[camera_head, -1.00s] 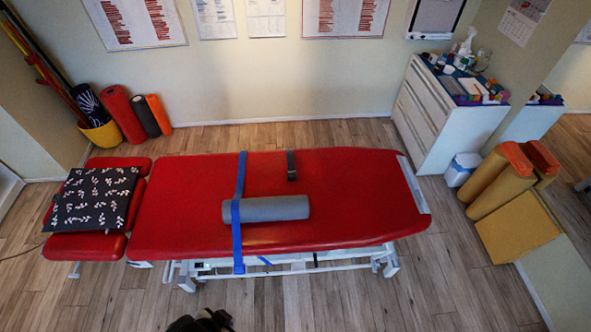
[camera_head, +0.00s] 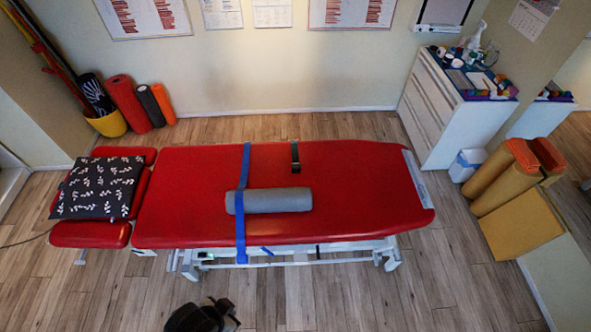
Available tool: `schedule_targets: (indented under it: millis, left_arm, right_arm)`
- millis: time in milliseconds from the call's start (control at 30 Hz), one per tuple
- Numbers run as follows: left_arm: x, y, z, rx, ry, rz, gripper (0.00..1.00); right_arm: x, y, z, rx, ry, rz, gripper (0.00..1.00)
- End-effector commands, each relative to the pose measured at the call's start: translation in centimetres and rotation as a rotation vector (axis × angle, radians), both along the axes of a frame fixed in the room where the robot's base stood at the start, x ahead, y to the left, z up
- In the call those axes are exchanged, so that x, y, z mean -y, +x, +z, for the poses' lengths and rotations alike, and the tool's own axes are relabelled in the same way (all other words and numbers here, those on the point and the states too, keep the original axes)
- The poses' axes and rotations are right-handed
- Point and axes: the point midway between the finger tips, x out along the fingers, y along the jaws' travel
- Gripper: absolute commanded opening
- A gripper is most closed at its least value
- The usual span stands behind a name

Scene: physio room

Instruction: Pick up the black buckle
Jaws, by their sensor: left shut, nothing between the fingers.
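The black buckle (camera_head: 296,168) lies on the red treatment table, near its far long edge, at the lower end of a short dark strap (camera_head: 295,150). My left gripper (camera_head: 226,308) shows at the bottom of the view, dark and partly cut off by the frame edge. It is shut and empty, over the floor in front of the table, well apart from the buckle. My right gripper is out of view.
The red table (camera_head: 360,200) carries a grey roller (camera_head: 275,200), a blue strap (camera_head: 241,225) and a patterned dark cushion (camera_head: 98,188). A white cabinet (camera_head: 440,115) and tan rolls (camera_head: 505,180) stand right. The table top around the buckle is clear.

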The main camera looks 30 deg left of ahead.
Motion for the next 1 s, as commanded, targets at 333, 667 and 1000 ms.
schedule_targets:
  millis: [333,667,1000]
  left_arm:
    - [0.00,0.00,0.00,0.000,0.000,0.000,0.25]
    - [0.00,0.00,-0.01,0.000,0.000,0.000,0.56]
    - [0.00,-0.01,-0.01,0.000,0.000,0.000,0.85]
  right_arm:
    - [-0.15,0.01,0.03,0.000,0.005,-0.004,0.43]
    - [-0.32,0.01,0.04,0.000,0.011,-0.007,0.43]
    - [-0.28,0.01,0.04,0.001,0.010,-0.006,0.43]
